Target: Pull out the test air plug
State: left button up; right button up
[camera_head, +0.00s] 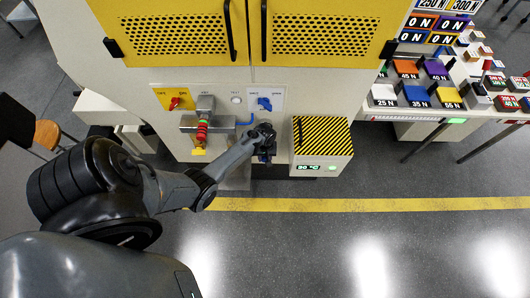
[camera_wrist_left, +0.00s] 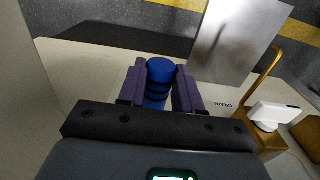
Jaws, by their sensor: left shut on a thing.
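My left gripper (camera_head: 265,143) is at the front of the machine, below the blue knob (camera_head: 265,103) and left of the striped box. In the left wrist view the two fingers (camera_wrist_left: 159,88) are closed on the sides of a blue cylindrical plug (camera_wrist_left: 159,68) with dark bands. The plug's far end sticks out between the fingertips. In the head view the gripper and wrist mostly hide it, and I cannot tell whether it still sits in a socket. My right gripper is out of view.
A grey pipe fitting with a red valve (camera_head: 202,131) and yellow tag is left of my gripper. A red knob (camera_head: 174,103) is above it. The hazard-striped box (camera_head: 321,136) stands close on the right. A metal plate (camera_wrist_left: 237,40) shows in the wrist view. The floor in front is clear.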

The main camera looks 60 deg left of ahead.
pick_arm(q)
jog(key=shift+s+d+p, duration=0.2)
jog(key=shift+d+p, duration=0.1)
jog(key=shift+d, duration=0.05)
jog(key=shift+s+d, duration=0.1)
jog(key=shift+d, duration=0.1)
jog(key=shift+s+d+p, duration=0.4)
jog(key=shift+d+p, duration=0.25)
jog(key=shift+s+d+p, duration=0.35)
jog(key=shift+d+p, duration=0.3)
jog(key=shift+d, duration=0.1)
